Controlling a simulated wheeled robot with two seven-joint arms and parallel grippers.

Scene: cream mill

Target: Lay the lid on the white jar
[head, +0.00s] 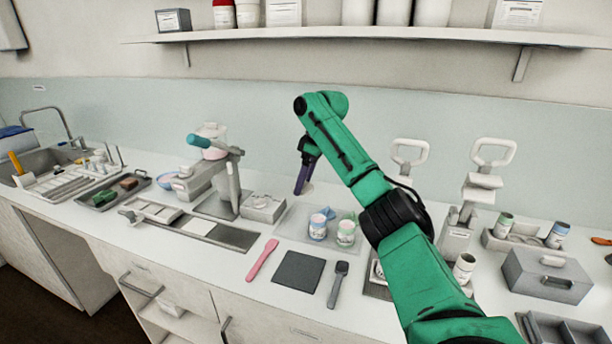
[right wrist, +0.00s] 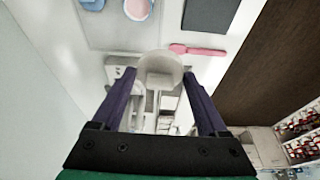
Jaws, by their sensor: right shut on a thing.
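My right gripper (head: 302,190) reaches down over the back of the counter, behind and left of two small jars. In the right wrist view, the gripper (right wrist: 160,78) is shut on a round, pale lid (right wrist: 160,62). In the head view the lid (head: 308,188) is a small pale disc at the fingertips, above the counter and apart from the jars. A white jar with pink on top (head: 317,231) stands on a pale mat; it also shows in the right wrist view (right wrist: 137,10). Another whitish jar (head: 346,234) stands to its right. Which is the white jar I cannot tell. My left gripper is out of view.
A blue piece (head: 328,213) and a green one lie close behind the jars. A pink spatula (head: 262,260), a dark square mat (head: 299,271) and a grey scraper lie in front. A mill (head: 228,180) stands to the left; a grey box (head: 547,275) is at right.

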